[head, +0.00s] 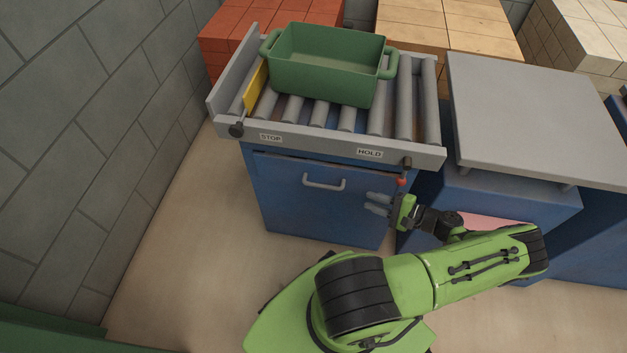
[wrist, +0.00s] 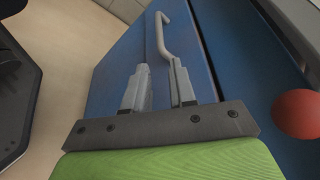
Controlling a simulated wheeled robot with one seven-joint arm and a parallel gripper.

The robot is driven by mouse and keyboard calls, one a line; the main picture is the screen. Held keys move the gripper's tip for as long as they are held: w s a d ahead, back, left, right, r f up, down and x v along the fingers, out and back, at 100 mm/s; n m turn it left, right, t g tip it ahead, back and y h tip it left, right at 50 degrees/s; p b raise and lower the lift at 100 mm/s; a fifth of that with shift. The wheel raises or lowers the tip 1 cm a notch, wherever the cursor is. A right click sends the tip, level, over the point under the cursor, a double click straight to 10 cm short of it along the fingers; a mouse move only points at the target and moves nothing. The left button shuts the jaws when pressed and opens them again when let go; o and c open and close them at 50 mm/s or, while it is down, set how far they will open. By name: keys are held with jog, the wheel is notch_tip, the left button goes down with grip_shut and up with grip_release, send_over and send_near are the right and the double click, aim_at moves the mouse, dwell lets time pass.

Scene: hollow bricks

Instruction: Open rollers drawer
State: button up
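The rollers drawer (head: 282,197) is a blue front under the roller table, and it looks shut. Its grey bar handle (head: 324,184) sits near the top middle of that front. My gripper (head: 372,203) is to the right of the handle in the head view, with its fingers pointing left across the drawer front. In the wrist view my gripper (wrist: 158,90) has its two grey fingers apart with nothing between them. The handle (wrist: 164,38) lies just beyond the fingertips there, close to the right finger; I cannot tell whether they touch.
The roller table (head: 345,118) carries a green tub (head: 328,62). A lever with a red knob (head: 401,182) hangs beside my gripper; the red knob (wrist: 298,113) is close at right in the wrist view. A grey-topped blue cabinet (head: 530,110) stands right.

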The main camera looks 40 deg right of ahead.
aim_at(333, 188)
jog(key=b+x, duration=0.2)
jog(key=x, duration=1.3)
jog(key=shift+w+a+b, duration=0.15)
jog(key=shift+w+b, duration=0.05)
jog(key=shift+b, duration=0.15)
jog(key=shift+c, duration=0.4)
grip_shut()
